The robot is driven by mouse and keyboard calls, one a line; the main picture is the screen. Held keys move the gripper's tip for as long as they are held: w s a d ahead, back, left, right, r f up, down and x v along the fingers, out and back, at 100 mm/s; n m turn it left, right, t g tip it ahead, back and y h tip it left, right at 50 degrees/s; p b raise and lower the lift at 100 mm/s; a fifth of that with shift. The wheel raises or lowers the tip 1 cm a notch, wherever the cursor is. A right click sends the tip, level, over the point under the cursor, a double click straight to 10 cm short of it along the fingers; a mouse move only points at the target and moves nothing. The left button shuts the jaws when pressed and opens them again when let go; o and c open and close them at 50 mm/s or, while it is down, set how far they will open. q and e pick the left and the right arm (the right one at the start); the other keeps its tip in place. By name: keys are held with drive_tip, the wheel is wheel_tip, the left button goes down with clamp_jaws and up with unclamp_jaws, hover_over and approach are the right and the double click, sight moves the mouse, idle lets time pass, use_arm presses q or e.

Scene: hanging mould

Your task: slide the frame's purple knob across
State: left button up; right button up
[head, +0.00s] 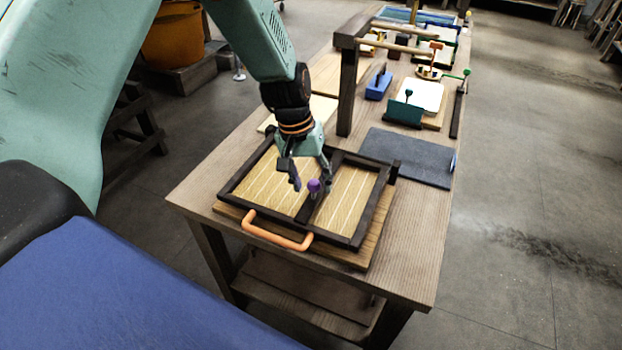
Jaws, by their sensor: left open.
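A dark wooden frame (230,187) with pale slatted panels lies flat on a board near the front of the table. Its small purple knob (314,186) stands up near the middle, by the dark centre bar. An orange handle (277,236) is on the frame's front side. My left gripper (312,187) points down over the frame. Its fingers are open, one on each side of the knob, and contact with the knob cannot be made out. My right gripper is not in view.
The wooden table (420,235) has free room at its right front. A dark grey mat (410,158) lies behind the frame. A wooden post (347,92) with rails, a blue block (378,84) and a green plate (404,113) stand farther back.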

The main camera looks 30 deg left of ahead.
use_arm(q)
drive_tip(key=shift+w+f, duration=0.15)
drive_tip(key=shift+w, duration=0.15)
drive_tip(key=shift+c, duration=1)
drive_tip(key=shift+s+d+r, duration=0.2)
drive_tip(key=shift+s, duration=0.1)
drive_tip(key=c, duration=0.5)
drive_tip(key=shift+a, duration=0.15)
drive_tip(key=shift+c, duration=1.4)
clamp_jaws()
